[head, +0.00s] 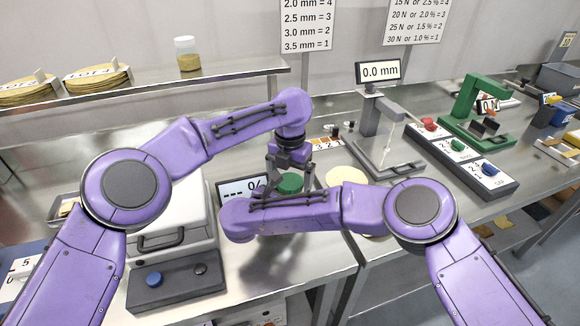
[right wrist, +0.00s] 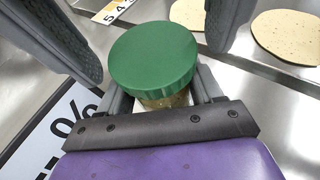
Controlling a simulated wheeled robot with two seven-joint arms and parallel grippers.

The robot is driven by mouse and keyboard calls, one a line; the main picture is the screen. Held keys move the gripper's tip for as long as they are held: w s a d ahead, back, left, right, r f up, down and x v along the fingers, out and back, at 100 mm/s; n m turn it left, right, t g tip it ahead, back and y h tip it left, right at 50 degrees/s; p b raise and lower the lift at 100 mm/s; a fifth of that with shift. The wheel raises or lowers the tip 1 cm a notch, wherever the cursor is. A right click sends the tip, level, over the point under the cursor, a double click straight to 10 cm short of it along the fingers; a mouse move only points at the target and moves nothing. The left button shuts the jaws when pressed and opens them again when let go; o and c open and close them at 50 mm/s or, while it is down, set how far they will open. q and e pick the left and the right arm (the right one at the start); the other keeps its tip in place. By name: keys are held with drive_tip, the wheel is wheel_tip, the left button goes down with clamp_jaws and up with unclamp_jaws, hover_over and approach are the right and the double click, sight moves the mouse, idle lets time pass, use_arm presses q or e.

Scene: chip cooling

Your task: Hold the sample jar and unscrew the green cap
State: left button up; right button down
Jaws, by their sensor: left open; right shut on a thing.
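The sample jar (right wrist: 165,100) stands upright below its green cap (right wrist: 153,56), with only a sliver of its tan contents visible in the right wrist view. The cap sits on the jar; it also shows in the head view (head: 290,184). My right gripper (right wrist: 163,95) is shut on the jar body just below the cap. In the head view my right forearm hides that grip and the jar body. My left gripper (head: 290,176) points down over the cap, open, with a finger on either side. Its dark fingers also show in the right wrist view, apart from the cap.
A display with a % sign (head: 241,189) stands close left of the jar, beside a white machine (head: 175,222). Flat round chips (head: 346,176) lie to the right. A gauge reading 0.0 mm (head: 378,72) stands behind right. Another jar (head: 187,54) is on the shelf.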

use_arm(q)
drive_tip(key=c, duration=1.1)
drive_tip(key=o, duration=1.2)
drive_tip(key=shift+c, duration=0.2)
wheel_tip(320, 180, up, 8)
drive_tip(key=shift+f, duration=0.1)
drive_tip(key=shift+c, duration=0.3)
wheel_tip(320, 180, down, 8)
drive_tip(key=shift+r, duration=0.1)
